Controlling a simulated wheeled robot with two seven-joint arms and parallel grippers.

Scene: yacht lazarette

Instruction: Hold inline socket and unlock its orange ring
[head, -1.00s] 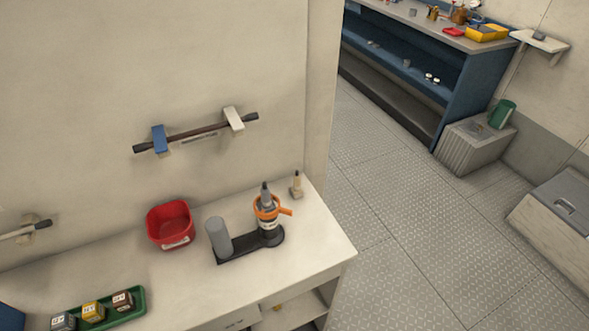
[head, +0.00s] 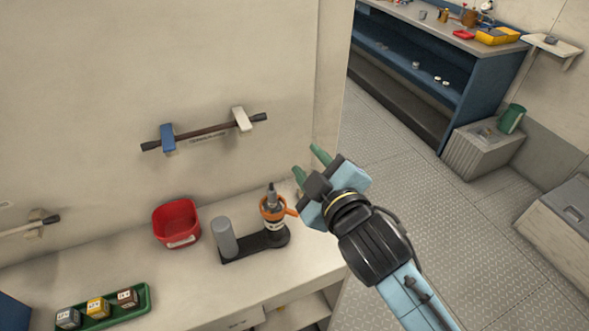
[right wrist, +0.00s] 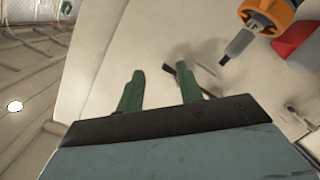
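The inline socket (head: 272,224) stands upright on a black base on the white counter, with a grey tip at its top. Its orange ring (head: 273,207) sits around the upper part, with a tab pointing right. In the right wrist view the orange ring (right wrist: 268,14) and grey tip show at the top right. My right gripper (head: 309,162) is open and empty, above and to the right of the socket, apart from it. Its two green fingers (right wrist: 160,92) are spread in the right wrist view. My left gripper is not in view.
A grey cylinder (head: 225,238) stands on the same base, left of the socket. A red bin (head: 177,222) and a green tray (head: 142,307) with several labelled blocks are further left. A dark bar (head: 205,133) hangs on the wall.

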